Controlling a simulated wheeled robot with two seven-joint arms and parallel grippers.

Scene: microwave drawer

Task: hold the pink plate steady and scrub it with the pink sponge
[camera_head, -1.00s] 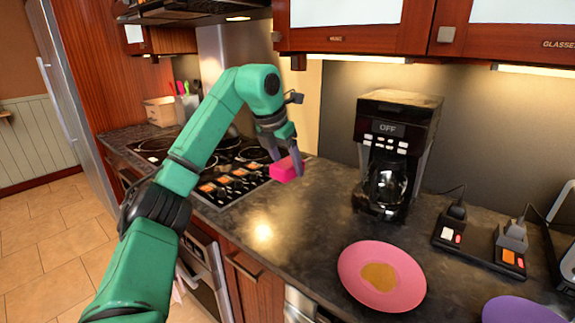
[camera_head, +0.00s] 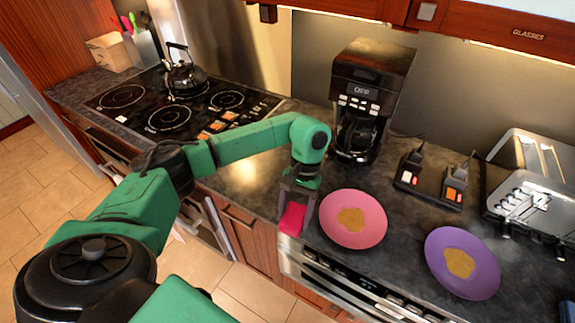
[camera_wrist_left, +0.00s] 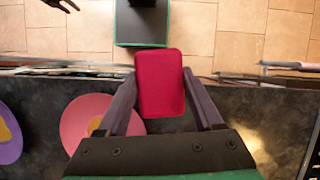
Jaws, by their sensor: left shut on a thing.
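The pink plate (camera_head: 372,238) lies on the dark counter with a brown-yellow stain in its middle. It also shows in the left wrist view (camera_wrist_left: 92,108). My left gripper (camera_head: 294,212) is shut on the pink sponge (camera_head: 292,220), just left of the plate near the counter's front edge. In the left wrist view, the sponge (camera_wrist_left: 161,82) sits between the two fingers. The sponge appears apart from the plate. My right gripper is not in the head view; a dark finger-like shape (camera_wrist_left: 62,5) at the top left of the wrist view is too small to identify.
A purple plate (camera_head: 488,278) with a similar stain lies right of the pink plate. A coffee maker (camera_head: 372,85) stands behind it. A black power strip (camera_head: 432,182) and a toaster (camera_head: 530,190) are at the right. The stove (camera_head: 160,115) with a kettle (camera_head: 182,78) is at the left.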

